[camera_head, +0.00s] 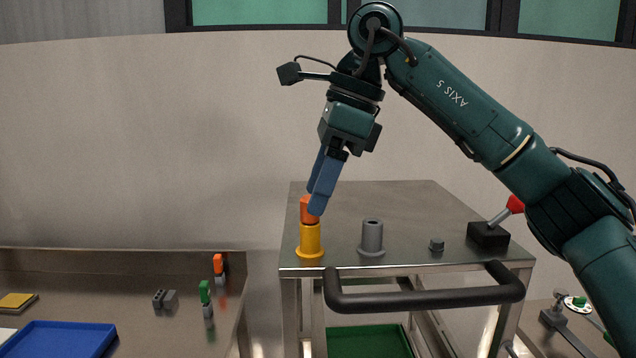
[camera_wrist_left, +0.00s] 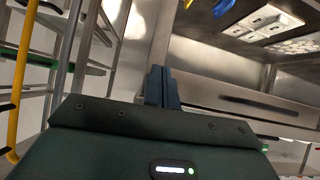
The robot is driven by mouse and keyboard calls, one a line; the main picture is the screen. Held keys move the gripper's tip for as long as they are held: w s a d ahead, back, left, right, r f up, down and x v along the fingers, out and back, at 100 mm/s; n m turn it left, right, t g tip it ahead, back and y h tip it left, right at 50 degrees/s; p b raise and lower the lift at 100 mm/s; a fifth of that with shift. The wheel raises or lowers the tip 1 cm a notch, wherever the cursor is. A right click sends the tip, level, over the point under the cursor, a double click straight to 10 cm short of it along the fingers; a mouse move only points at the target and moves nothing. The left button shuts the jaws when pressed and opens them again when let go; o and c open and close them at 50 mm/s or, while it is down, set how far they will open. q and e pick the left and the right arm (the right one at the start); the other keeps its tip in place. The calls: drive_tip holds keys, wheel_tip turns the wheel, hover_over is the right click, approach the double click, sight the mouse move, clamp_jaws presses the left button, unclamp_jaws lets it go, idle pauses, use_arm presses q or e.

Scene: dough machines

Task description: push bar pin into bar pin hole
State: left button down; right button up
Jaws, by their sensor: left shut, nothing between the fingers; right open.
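An orange pin-like piece (camera_head: 307,211) stands upright in a yellow flanged sleeve (camera_head: 310,240) at the front left corner of the metal cart top. I cannot tell for sure whether it is the bar pin. A grey flanged sleeve (camera_head: 371,238) with a dark opening on top stands to its right. My right gripper (camera_head: 316,198) is open and points down at the orange piece. Its near blue finger overlaps the piece's right edge; I cannot tell whether the fingers straddle it. My left gripper (camera_wrist_left: 162,86) is shut and empty in the left wrist view.
The cart top (camera_head: 410,205) also carries a small grey knob (camera_head: 437,245) and a red-tipped lever on a black base (camera_head: 488,238). A black handle (camera_head: 420,297) juts out in front. A blue tray (camera_head: 62,340) lies on the left table.

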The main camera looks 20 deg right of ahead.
use_arm(q)
drive_tip(key=shift+s+r+p, duration=0.15)
drive_tip(key=shift+r+p, duration=0.55)
drive_tip(key=shift+p, duration=0.05)
use_arm(e)
drive_tip(key=shift+v, duration=0.9)
use_arm(q)
drive_tip(key=p, duration=0.1)
drive_tip(key=a+p, duration=0.1)
drive_tip(key=p, duration=0.1)
drive_tip(key=shift+s+r+g+y, duration=0.15)
drive_tip(key=shift+r+g+y, duration=0.15)
drive_tip(key=shift+g, duration=0.1)
use_arm(e)
drive_tip(key=v, duration=1.3)
use_arm(q)
drive_tip(key=shift+s, duration=0.15)
use_arm(e)
drive_tip(key=shift+d, duration=0.1)
